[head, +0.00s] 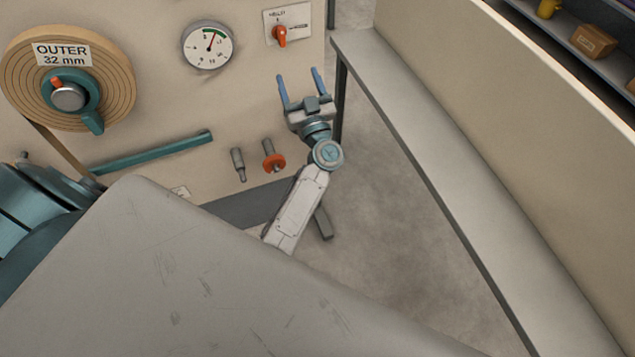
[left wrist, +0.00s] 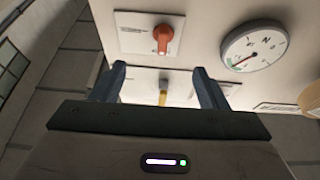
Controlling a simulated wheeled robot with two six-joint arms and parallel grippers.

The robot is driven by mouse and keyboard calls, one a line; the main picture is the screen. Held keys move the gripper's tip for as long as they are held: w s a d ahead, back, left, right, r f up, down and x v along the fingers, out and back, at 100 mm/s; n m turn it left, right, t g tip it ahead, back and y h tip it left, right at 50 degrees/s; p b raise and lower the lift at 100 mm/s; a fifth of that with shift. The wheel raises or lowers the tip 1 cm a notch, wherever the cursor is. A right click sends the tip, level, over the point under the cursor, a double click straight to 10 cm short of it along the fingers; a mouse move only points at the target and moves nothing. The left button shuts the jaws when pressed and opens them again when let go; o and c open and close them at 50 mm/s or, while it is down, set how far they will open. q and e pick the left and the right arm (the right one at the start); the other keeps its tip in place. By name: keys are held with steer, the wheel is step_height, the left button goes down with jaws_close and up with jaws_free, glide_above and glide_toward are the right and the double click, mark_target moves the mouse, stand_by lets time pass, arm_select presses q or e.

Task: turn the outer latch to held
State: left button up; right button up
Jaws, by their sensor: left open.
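An orange turn knob (head: 281,33) sits on a white plate (head: 303,17) at the top right of the beige panel; the plate's small print is too small to read surely. In the left wrist view the orange knob (left wrist: 164,38) is above and between the fingers. The OUTER 32 mm roll (head: 112,62) hangs at the panel's left, with a teal lever (head: 92,121) at its hub pointing down. My left gripper (head: 299,77) is open and empty, below the knob plate and apart from the knob. My right gripper is not in view.
A round gauge (head: 208,45) sits left of the knob plate. A grey peg (head: 238,164), an orange-collared peg (head: 272,158) and a teal bar (head: 152,152) stick out lower on the panel. A long grey bench (head: 440,150) stands right, with bare floor between.

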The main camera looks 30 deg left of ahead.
arm_select(q)
steer(key=s+d+f+m+h, duration=0.1)
steer(key=d+f+m+h, duration=0.1)
steer(key=f, duration=0.8)
steer(key=s+d+f+m+t+h, duration=0.1)
steer(key=f+m+h, duration=0.3)
steer(key=f, duration=0.6)
steer(key=s+d+f+m+h, duration=0.1)
steer(key=d+f+m+h, duration=0.1)
steer(key=f+h, duration=0.4)
step_height(320, 180, down, 5)
steer(key=shift+d+r+m+b, duration=0.1)
steer(key=shift+d+m+b, duration=0.35)
steer(key=shift+m, duration=0.25)
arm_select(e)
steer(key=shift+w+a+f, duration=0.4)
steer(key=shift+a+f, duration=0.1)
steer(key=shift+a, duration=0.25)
arm_select(q)
steer(key=shift+s, duration=0.1)
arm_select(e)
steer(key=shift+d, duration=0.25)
